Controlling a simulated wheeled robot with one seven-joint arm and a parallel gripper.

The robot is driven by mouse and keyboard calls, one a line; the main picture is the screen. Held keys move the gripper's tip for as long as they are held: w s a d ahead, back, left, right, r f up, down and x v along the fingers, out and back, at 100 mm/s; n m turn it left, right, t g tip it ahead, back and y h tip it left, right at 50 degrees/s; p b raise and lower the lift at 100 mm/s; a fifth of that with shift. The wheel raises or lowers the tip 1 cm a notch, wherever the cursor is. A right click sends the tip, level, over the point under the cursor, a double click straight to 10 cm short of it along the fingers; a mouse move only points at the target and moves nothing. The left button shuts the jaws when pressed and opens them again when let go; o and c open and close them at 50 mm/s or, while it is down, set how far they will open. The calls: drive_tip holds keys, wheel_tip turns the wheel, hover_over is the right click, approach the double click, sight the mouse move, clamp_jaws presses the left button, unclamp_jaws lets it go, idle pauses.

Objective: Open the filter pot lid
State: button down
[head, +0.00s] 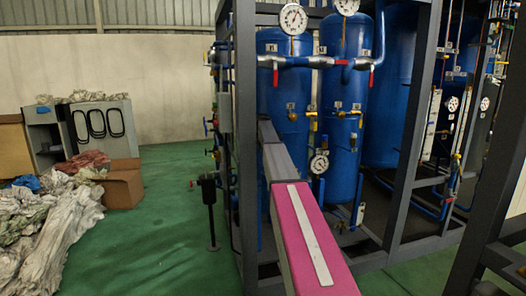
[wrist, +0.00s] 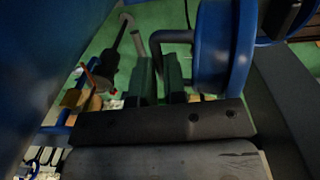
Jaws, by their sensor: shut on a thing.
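In the wrist view, my gripper (wrist: 158,66) has its two dark fingers close together around a grey bent rod (wrist: 172,37), which looks like a handle. The rod runs right to a blue round part (wrist: 222,50) with a raised rim, which looks like the filter pot lid; I cannot tell how far open it stands. In the head view, my arm reaches into the frame of blue tanks, and my gripper, the handle and the lid cannot be made out there.
Tall blue tanks (head: 342,120) with gauges and pipes stand inside a dark steel frame (head: 402,130). In the wrist view, a large blue surface (wrist: 45,60) is close on the left. Sacks (head: 50,225) and a cardboard box (head: 122,185) lie farther left.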

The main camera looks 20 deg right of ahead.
drive_tip(key=shift+w+a+f, duration=0.2)
drive_tip(key=shift+w+f, duration=0.15)
drive_tip(key=shift+w, duration=0.3)
drive_tip(key=shift+w+a+f, duration=0.2)
drive_tip(key=shift+w+f, duration=0.1)
drive_tip(key=shift+w, duration=0.3)
drive_tip(key=c, duration=1.3)
unclamp_jaws()
drive_tip(key=shift+o, duration=0.5)
drive_tip(key=shift+w+f, duration=0.15)
drive_tip(key=shift+s, duration=0.3)
wheel_tip(320, 180, up, 11)
drive_tip(key=s, duration=0.1)
drive_tip(key=shift+d, duration=0.3)
